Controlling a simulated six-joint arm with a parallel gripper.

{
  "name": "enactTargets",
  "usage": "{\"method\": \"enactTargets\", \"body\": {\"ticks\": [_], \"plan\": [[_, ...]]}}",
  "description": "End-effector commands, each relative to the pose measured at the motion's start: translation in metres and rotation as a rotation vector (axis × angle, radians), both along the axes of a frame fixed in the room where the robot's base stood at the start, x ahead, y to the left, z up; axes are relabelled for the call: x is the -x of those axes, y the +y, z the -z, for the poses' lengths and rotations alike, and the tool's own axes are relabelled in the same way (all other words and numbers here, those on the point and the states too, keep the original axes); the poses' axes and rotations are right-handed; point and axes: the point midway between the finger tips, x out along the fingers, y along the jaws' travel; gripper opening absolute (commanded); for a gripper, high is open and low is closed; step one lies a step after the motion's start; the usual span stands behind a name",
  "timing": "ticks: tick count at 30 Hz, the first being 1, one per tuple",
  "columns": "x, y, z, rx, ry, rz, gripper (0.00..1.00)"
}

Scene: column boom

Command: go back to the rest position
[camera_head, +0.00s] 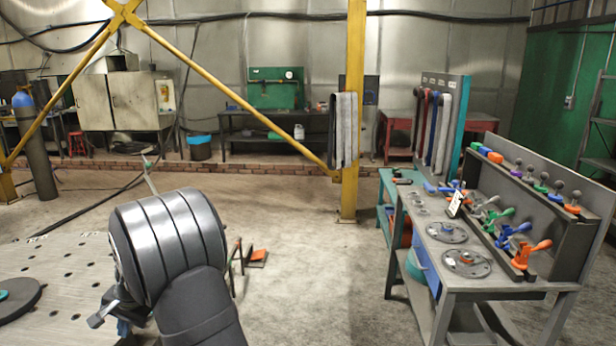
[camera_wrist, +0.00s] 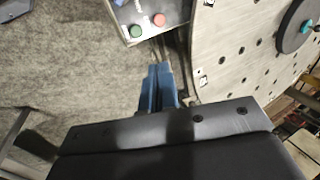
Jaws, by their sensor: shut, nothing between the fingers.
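My gripper (camera_wrist: 158,72) shows in the wrist view as two blue fingers lying close together, shut and with nothing between them. It points past the edge of a pale perforated table (camera_wrist: 232,60), over the grey floor. In the head view my arm's large grey joint stands at the lower left, in front of that table (camera_head: 65,262); the fingers are mostly hidden there behind my arm.
A control box (camera_wrist: 128,14) with a green and a red button is just beyond the fingertips. A dark disc (camera_wrist: 292,38) lies on the perforated table. A workbench (camera_head: 428,266) with clamps and discs stands right, a yellow post (camera_head: 353,120) behind.

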Motion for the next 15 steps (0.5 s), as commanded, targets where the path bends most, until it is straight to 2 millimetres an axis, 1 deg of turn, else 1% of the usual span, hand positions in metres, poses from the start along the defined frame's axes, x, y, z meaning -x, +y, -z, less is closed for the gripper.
{"method": "enactTargets", "body": {"ticks": [1, 4, 6, 9, 15], "plan": [[0.000, 0.004, 0.010, 0.001, 0.002, -0.001, 0.00], [0.001, 0.011, 0.026, 0.000, 0.001, -0.001, 0.00], [-0.001, 0.006, 0.011, -0.005, -0.004, 0.001, 0.00], [-0.001, 0.001, 0.000, -0.004, -0.003, 0.000, 0.00], [0.000, -0.004, -0.011, -0.002, -0.002, 0.000, 0.00]]}}
